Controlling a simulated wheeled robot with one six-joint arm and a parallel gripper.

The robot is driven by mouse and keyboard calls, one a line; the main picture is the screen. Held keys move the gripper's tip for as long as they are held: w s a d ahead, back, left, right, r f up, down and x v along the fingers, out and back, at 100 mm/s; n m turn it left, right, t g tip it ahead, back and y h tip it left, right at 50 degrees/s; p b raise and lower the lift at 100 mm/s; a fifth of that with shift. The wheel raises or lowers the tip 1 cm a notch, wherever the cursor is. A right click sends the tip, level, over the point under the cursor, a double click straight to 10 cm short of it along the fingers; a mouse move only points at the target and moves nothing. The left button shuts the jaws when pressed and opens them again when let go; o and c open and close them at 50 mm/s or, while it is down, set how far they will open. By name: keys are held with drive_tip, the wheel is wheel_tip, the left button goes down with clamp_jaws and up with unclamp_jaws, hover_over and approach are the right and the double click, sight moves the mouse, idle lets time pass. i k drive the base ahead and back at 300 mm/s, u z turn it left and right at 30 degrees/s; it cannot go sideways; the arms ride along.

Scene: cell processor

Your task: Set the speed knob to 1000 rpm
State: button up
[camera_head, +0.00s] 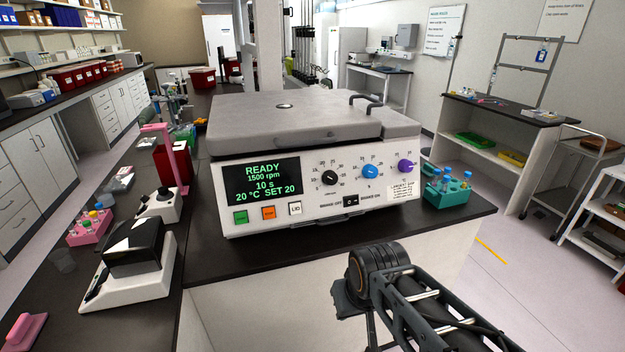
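The cell processor (315,140) is a white box with a closed grey lid, standing on a black bench. Its green display (262,181) reads READY, 1500 rpm, 10 s, 20 °C SET 20. Three knobs are on its front: a black knob (329,178), a blue knob (370,171) and a purple knob (405,166). Their name labels are too small to read, so I cannot tell from lettering which one is speed. My arm shows at the bottom right, in front of and below the panel, apart from it. My gripper's fingers are not visible.
Below the display are a green button (240,217), an orange button (269,211), a LID button (295,208) and a black rocker switch (351,201). A teal tube rack (447,193) stands close at right. A black-and-white device (132,250) stands at left. The space before the panel is clear.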

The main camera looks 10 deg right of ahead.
sight(329, 177)
drive_tip(key=k, duration=1.15)
drive_tip(key=u, duration=0.35)
drive_tip(key=i, duration=1.5)
drive_tip(key=u, duration=0.05)
